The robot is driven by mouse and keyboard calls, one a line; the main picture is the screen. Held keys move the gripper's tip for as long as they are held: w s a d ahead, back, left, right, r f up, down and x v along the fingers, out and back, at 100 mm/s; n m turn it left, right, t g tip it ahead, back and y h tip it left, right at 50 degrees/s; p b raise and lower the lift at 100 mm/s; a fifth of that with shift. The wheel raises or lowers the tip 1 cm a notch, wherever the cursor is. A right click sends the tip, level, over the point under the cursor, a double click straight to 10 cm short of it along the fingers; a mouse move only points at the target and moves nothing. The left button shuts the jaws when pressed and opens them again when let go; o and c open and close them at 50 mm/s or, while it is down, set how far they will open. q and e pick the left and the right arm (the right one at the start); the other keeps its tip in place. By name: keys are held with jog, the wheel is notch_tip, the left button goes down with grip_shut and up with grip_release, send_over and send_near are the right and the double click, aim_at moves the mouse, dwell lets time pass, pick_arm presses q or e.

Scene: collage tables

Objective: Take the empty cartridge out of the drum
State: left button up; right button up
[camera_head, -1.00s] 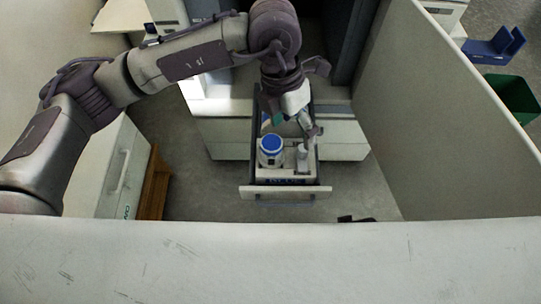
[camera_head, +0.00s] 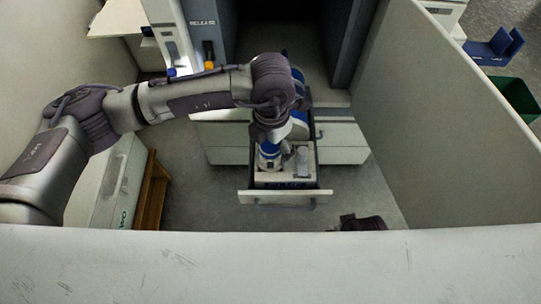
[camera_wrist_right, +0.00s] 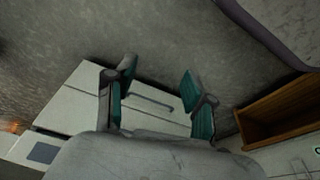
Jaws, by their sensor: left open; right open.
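No drum or cartridge can be told for sure in these views. An open drawer (camera_head: 283,197) below the machine holds a white canister (camera_head: 267,163) with blue on it and a pale grey item to its right. My left gripper (camera_head: 272,146) reaches down over the canister and covers its top; it is open, and I cannot tell whether it touches the canister. More blue and white parts (camera_head: 299,118) show just right of my left wrist, partly hidden. My right gripper (camera_wrist_right: 157,72) is open and empty, with teal finger pads, above a drawer front in the right wrist view.
A dark recess (camera_head: 280,30) opens behind the left arm, beside a panel marked RELEASE (camera_head: 203,22) with an orange knob (camera_head: 209,65). A tall pale partition (camera_head: 440,120) stands at right. A blue holder (camera_head: 494,46) and green bin (camera_head: 514,95) lie beyond it.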

pick_arm(q)
notch_tip(320, 180, down, 3)
jog(key=shift+a+r, duration=0.1)
jog(key=shift+f, duration=0.25)
jog(key=c, duration=1.4)
pick_arm(e)
jog(key=shift+r, duration=0.6)
pick_arm(q)
jog(key=shift+o, duration=0.2)
jog(key=shift+r, duration=0.1)
